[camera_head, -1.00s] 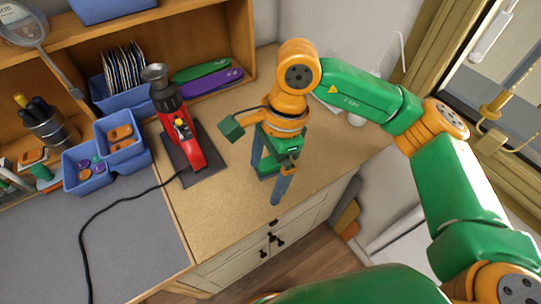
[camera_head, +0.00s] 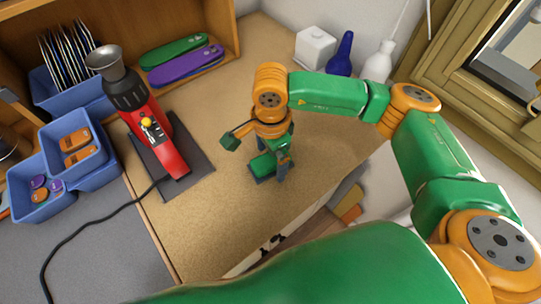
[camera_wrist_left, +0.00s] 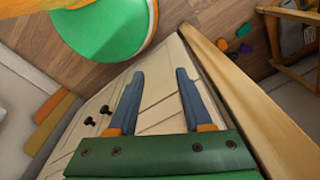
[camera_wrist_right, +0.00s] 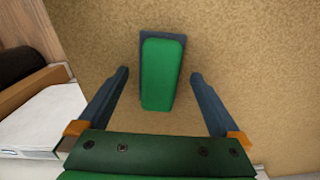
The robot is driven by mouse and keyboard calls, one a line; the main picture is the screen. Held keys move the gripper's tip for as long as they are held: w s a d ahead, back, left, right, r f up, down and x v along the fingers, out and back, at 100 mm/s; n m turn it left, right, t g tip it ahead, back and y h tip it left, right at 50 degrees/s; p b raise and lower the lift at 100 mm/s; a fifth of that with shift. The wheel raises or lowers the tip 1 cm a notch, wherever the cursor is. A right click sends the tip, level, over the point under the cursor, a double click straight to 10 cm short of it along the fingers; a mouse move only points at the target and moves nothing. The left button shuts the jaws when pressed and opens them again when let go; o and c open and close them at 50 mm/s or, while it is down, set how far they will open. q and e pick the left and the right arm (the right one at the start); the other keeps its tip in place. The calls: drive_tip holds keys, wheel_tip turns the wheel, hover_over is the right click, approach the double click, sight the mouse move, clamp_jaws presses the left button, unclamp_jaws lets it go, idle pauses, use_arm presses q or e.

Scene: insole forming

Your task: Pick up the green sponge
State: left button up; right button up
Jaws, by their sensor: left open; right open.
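The green sponge (camera_wrist_right: 162,75), with a dark blue-grey layer under it, lies on the tan worktop (camera_wrist_right: 230,35). It also shows in the head view (camera_head: 262,165), partly behind my right gripper (camera_head: 268,163). My right gripper is open. In the right wrist view its two fingers stand on either side of the sponge, with a gap at each side. Whether the fingers are down at the sponge's height is hard to tell. My left gripper (camera_wrist_left: 160,74) is open and empty, seen only in its wrist view, over the cabinet front and floor.
A red heat tool (camera_head: 150,125) stands on a dark mat left of the sponge. Blue bins (camera_head: 72,150) are farther left. Purple and green insoles (camera_head: 185,62) lie on the shelf. A white box (camera_head: 315,48) and bottles stand at the back. Worktop around the sponge is clear.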

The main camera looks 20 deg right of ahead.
sight(271, 159)
drive_tip(key=shift+f, duration=0.15)
drive_tip(key=c, duration=1.4)
drive_tip(key=shift+r, duration=0.3)
drive_tip(key=r, duration=0.1)
drive_tip(key=r+b, duration=0.1)
drive_tip(key=r, duration=0.1)
drive_tip(key=shift+s, duration=0.2)
drive_tip(key=s+r+b, duration=0.1)
drive_tip(key=s+r, duration=0.2)
drive_tip(key=s, duration=0.1)
drive_tip(key=s+r+b, duration=0.1)
drive_tip(key=s+r, duration=0.2)
drive_tip(key=s, duration=0.2)
drive_tip(key=s+r+b, duration=0.1)
drive_tip(key=s+r, duration=0.2)
drive_tip(key=s, duration=0.1)
drive_tip(key=shift+s+d+r+b, duration=0.15)
drive_tip(key=shift+s+r+b, duration=0.15)
drive_tip(key=shift+s, duration=0.1)
